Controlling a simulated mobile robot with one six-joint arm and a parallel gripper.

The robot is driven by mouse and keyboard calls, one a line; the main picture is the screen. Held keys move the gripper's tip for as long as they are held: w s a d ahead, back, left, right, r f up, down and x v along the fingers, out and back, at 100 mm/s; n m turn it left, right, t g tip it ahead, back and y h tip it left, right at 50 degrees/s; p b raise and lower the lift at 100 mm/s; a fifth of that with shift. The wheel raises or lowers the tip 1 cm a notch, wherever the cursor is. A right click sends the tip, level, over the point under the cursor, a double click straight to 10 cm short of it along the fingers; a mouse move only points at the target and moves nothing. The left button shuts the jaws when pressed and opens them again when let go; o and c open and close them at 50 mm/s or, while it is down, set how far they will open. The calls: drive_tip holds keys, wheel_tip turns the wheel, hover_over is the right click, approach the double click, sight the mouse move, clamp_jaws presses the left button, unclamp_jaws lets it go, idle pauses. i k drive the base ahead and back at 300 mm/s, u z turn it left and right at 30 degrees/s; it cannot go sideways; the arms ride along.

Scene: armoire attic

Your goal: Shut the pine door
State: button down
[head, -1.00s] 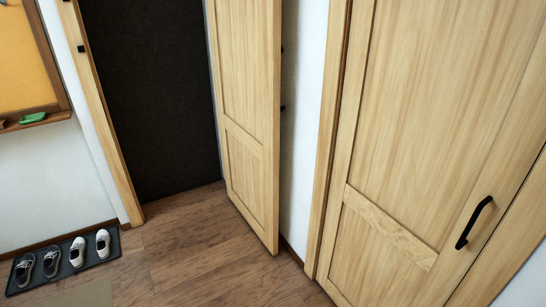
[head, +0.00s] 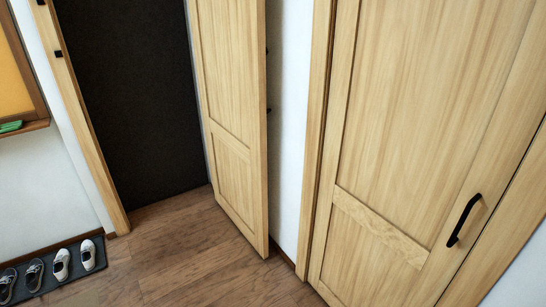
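A pine door (head: 232,120) stands open in the head view, left of centre. It is swung out to the right of a dark doorway (head: 130,105) with a pine frame. Small dark fittings show at its right edge, partly hidden behind the door. A second pine door (head: 400,130) at the right sits closed in its frame and has a black bar handle (head: 463,220). The frames do not tell which of the two the task means. My gripper is not in view.
A dark mat (head: 52,268) with several shoes lies on the floor at the lower left. A board in a wooden frame (head: 22,70) with a green item (head: 10,126) on its ledge hangs at the left. The wooden floor (head: 185,250) before the doorway is clear.

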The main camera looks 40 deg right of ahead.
sight(230, 36)
drive_tip(key=i, duration=0.9)
drive_tip(key=u, duration=0.05)
